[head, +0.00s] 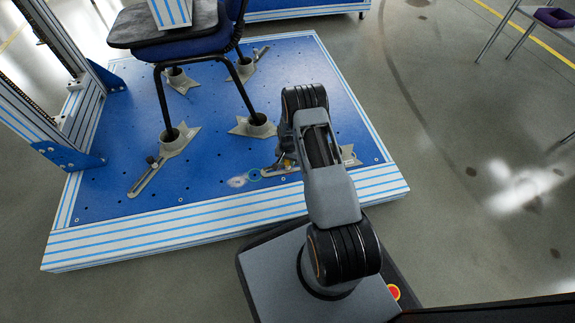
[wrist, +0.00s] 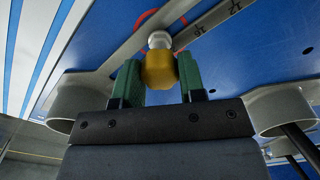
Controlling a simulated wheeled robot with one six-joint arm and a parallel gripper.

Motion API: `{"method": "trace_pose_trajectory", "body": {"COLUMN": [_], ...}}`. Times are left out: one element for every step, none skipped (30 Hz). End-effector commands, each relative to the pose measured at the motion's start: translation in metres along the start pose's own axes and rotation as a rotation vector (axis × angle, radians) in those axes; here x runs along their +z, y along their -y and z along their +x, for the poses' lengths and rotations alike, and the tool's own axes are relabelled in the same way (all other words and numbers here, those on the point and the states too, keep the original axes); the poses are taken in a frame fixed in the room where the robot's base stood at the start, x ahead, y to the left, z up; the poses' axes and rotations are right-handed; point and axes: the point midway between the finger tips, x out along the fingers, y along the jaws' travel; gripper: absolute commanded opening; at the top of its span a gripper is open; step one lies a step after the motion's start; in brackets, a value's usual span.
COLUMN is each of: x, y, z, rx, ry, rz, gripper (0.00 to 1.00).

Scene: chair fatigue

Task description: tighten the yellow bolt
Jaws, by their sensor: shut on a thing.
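The yellow bolt (wrist: 158,73) shows in the middle of the wrist view, with a pale rounded end towards a slotted metal bar. My gripper (wrist: 161,66) has its green fingers on both sides of the bolt and is shut on it. A red ring (wrist: 150,17) shows on the blue plate beside the bar. In the head view my arm hides most of the gripper, and only a small yellow spot shows beside it.
A chair (head: 205,42) stands on the blue perforated plate (head: 110,185), its legs in grey metal cups. Another slotted clamp bar (head: 150,177) lies at the left. A metal frame (head: 75,115) rises at the plate's left edge. Grey floor is open at the right.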

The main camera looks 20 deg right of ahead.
Motion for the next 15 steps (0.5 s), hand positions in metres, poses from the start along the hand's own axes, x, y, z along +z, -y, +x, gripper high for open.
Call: {"method": "trace_pose_trajectory", "body": {"x": [-0.0002, -0.0002, -0.0002, -0.0002, -0.0002, -0.0002, -0.0002, -0.0002, -0.0002, -0.0002, -0.0002, -0.0002, -0.0003, -0.0003, -0.0003], "y": [0.0, 0.0001, 0.0, 0.0001, 0.0001, 0.0001, 0.0001, 0.0001, 0.0001, 0.0001, 0.0, 0.0, 0.0, 0.0, 0.0], "z": [0.0, 0.0, 0.0, 0.0, 0.0, 0.0, 0.0, 0.0, 0.0, 0.0, 0.0, 0.0, 0.0, 0.0, 0.0], "rx": [0.0, 0.0, 0.0, 0.0, 0.0, 0.0, 0.0, 0.0, 0.0, 0.0, 0.0, 0.0, 0.0, 0.0, 0.0], "ry": [0.0, 0.0, 0.0, 0.0, 0.0, -0.001, -0.001, -0.001, -0.001, -0.001, -0.001, -0.001, -0.001, -0.001, -0.001], "rz": [-0.001, -0.001, -0.001, 0.002, 0.011, 0.037, 0.066, 0.1, 0.148, 0.182, 0.215, 0.254, 0.28, 0.301, 0.324], "gripper": [0.12, 0.12, 0.12, 0.12, 0.12, 0.12, 0.12, 0.12, 0.12, 0.12, 0.12, 0.12, 0.12, 0.12, 0.12]}}
